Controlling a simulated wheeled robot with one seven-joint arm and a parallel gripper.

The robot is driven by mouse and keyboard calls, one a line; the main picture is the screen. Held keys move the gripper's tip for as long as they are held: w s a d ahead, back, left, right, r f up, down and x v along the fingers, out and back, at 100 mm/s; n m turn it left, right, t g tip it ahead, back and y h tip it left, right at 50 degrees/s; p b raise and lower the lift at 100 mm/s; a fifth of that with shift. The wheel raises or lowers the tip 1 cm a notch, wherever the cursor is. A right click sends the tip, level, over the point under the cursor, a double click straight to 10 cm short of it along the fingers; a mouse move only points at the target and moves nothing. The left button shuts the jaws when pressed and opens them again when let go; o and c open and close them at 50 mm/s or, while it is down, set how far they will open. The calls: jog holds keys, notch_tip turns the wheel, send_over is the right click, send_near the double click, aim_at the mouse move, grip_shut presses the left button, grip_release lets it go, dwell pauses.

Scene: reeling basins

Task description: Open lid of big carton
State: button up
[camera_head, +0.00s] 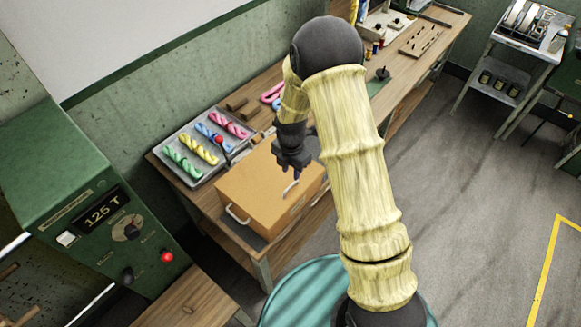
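The big carton (249,185) is an orange-brown box on the wooden workbench, left of my arm. Its flat top looks closed. A pale handle (237,212) shows at its left front side. A second pale curved handle (291,188) shows near the right part of the top. My gripper (292,173) is dark and points down over the right part of the carton, just above that second handle. Whether it touches the handle, and how far its fingers are apart, is too small to tell. My arm hides part of the bench to the right of the carton.
A grey tray (174,141) with several coloured yarn skeins stands behind the carton, near a red-knobbed lever (219,140). A green control cabinet (82,204) stands at the left. A round teal surface (283,300) is at the bottom.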

aim_at(291, 186)
jog(key=shift+f+b, duration=3.05)
jog(key=shift+f, duration=1.65)
grip_shut()
jog(key=shift+r, duration=0.1)
jog(key=shift+w+a+r+p, duration=0.2)
jog(key=shift+r+p, duration=0.4)
jog(key=shift+r, duration=0.25)
jog(key=shift+w+a+r+p, duration=0.15)
jog(key=shift+r+p, duration=0.4)
jog(key=shift+r, duration=0.35)
jog(key=shift+w+a+r+p, duration=0.2)
jog(key=shift+r+p, duration=0.4)
jog(key=shift+r, duration=0.25)
